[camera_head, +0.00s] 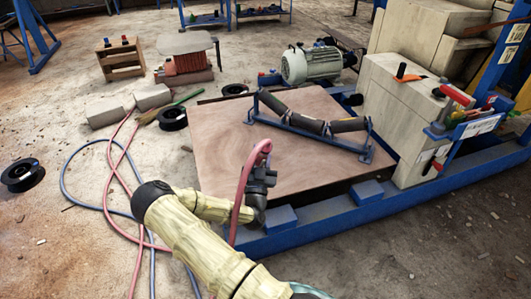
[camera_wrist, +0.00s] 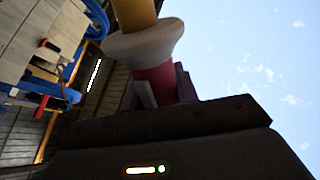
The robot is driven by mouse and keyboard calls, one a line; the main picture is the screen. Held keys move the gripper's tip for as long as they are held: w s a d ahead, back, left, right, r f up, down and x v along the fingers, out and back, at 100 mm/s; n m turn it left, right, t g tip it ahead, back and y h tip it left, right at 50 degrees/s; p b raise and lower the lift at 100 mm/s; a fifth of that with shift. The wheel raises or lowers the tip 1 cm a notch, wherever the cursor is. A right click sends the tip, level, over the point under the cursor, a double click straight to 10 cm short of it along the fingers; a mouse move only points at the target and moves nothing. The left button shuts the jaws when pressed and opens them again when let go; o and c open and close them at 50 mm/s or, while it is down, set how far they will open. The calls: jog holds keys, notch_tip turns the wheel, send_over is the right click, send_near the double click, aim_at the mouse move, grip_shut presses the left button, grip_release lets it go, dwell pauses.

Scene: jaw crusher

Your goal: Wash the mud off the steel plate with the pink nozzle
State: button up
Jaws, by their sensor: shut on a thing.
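A broad flat plate (camera_head: 218,140), reddish brown with swirled streaks, lies by the blue frame in the head view. It looks like the steel plate under mud, though bare steel cannot be made out. My gripper (camera_head: 262,176) is above the plate's near edge, shut on the pink nozzle. In the wrist view the nozzle (camera_wrist: 154,82) shows as a dark pink body with a pale flared collar and a yellow-orange part beyond it. A pink hose (camera_head: 241,195) arches at the gripper and hangs down beside my arm. The jaws' contact is partly hidden.
A roller set (camera_head: 312,123) on a blue bracket lies across the plate's right side. A blue beam (camera_head: 320,216) runs along the near edge. A motor (camera_head: 310,64) and pale blocks stand behind. Hoses (camera_head: 110,165) and black spools (camera_head: 22,174) lie on the left floor.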

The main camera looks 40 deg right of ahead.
jog(key=shift+w+a, duration=1)
jog(key=shift+a, duration=2.65)
jog(key=w+d+b, duration=0.2)
jog(key=w+b, duration=0.1)
jog(key=w, duration=0.6)
jog(key=shift+w+d, duration=0.35)
jog(key=s+a+f+n+t+y, duration=0.2)
jog(key=s+a+f+y, duration=0.2)
jog(key=a, duration=0.5)
jog(key=s+a+f+n+t+y+p, duration=0.1)
jog(key=s+a+f+n+t+y, duration=0.1)
jog(key=a, duration=0.8)
jog(key=s+f+t+y, duration=0.1)
jog(key=s+f+y, duration=0.1)
jog(key=s+y, duration=0.1)
jog(key=shift+s+a+f+n+p, duration=0.2)
jog(key=shift+s+n+p, duration=0.1)
jog(key=shift+n, duration=0.1)
